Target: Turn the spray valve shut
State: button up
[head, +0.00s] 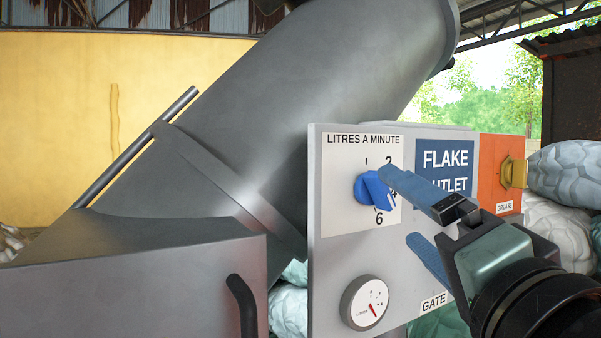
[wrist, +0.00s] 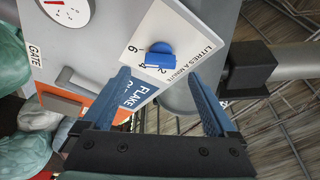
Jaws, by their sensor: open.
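The spray valve is a blue knob (head: 373,190) on a white dial plate (head: 345,214) marked "LITRES A MINUTE", with numbers 2, 4 and 6 around it. Its handle slants down to the right, towards the 4 in the head view. The knob also shows in the wrist view (wrist: 153,57), beyond the fingertips. My gripper (head: 399,208) is open, with its two blue fingers in front of the panel. The upper fingertip overlaps the knob's right side in the head view; I cannot tell whether it touches. In the wrist view the knob lies between the finger lines (wrist: 160,75).
A round gauge (head: 364,302) with a red needle sits below the dial. A blue "FLAKE OUTLET" sign (head: 445,160) and an orange "GREASE" plate (head: 497,150) with a yellow handle are to the right. A large grey chute (head: 330,90) rises behind the panel.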

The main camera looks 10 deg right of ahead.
aim_at(385, 195)
jog(key=w+p, duration=0.1)
jog(key=w, duration=0.1)
jog(key=w+r+p, duration=0.1)
jog(key=w, duration=0.2)
jog(key=shift+r, duration=0.15)
jog(key=shift+w+a, duration=0.15)
jog(key=shift+w, duration=0.2)
jog(key=c, duration=1.4)
jog(key=shift+o, duration=0.2)
